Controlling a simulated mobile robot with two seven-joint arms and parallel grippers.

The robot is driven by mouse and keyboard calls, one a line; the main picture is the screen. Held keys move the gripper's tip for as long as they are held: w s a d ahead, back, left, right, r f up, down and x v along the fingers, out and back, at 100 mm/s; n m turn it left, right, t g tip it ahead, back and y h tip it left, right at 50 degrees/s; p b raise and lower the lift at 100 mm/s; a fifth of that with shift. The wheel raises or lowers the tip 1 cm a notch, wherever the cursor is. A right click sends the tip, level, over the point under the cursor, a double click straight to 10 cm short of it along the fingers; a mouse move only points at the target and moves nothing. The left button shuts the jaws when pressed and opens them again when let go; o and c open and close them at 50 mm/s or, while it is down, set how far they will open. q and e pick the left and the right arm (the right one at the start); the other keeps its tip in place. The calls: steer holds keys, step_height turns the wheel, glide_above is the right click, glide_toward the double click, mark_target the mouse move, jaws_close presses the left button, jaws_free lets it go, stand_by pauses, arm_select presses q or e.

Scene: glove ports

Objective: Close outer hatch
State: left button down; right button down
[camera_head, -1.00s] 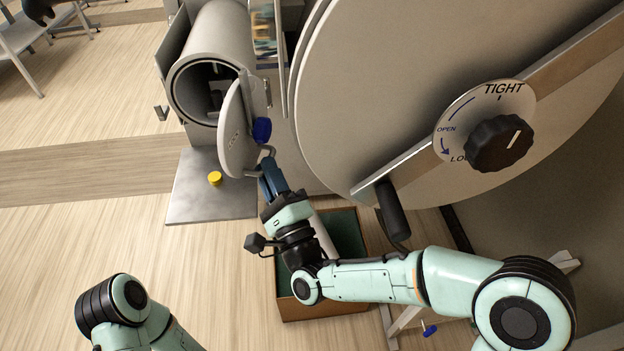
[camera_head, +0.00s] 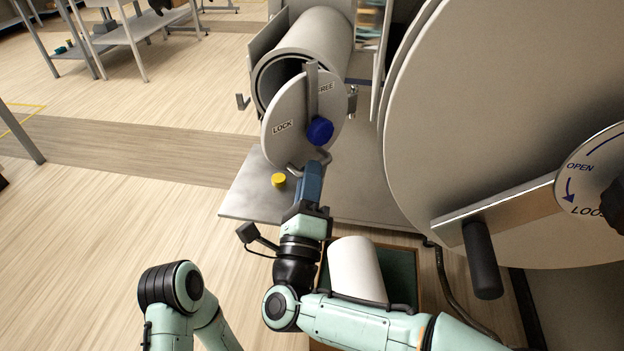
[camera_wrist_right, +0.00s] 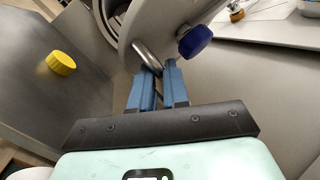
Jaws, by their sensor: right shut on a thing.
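The outer hatch (camera_head: 285,108) is a round grey door marked LOCK and FREE, with a blue knob (camera_head: 320,131) and a bent metal handle (camera_head: 297,167) at its lower edge. It stands in front of the mouth of the grey cylinder (camera_head: 318,45), partly covering it, with a dark gap at the upper left. My right gripper (camera_head: 315,170) is shut on the handle. In the right wrist view its blue fingers (camera_wrist_right: 158,80) close around the metal handle (camera_wrist_right: 147,57), below the blue knob (camera_wrist_right: 195,41). The left arm's gripper is out of view.
A yellow cap (camera_head: 279,180) sits on the metal shelf (camera_head: 245,200) below the hatch. A large round door (camera_head: 490,110) with a black handle (camera_head: 482,260) fills the right side. A box (camera_head: 410,285) holding a white cylinder (camera_head: 356,268) stands below.

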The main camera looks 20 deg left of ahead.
steer(key=shift+r, duration=0.35)
steer(key=c, duration=1.2)
jaws_free()
steer(key=shift+o, duration=0.2)
steer(key=shift+f, duration=0.15)
steer(key=v, duration=1.3)
steer(key=shift+b, duration=0.3)
steer(key=shift+s+f, duration=0.1)
steer(key=shift+s, duration=0.05)
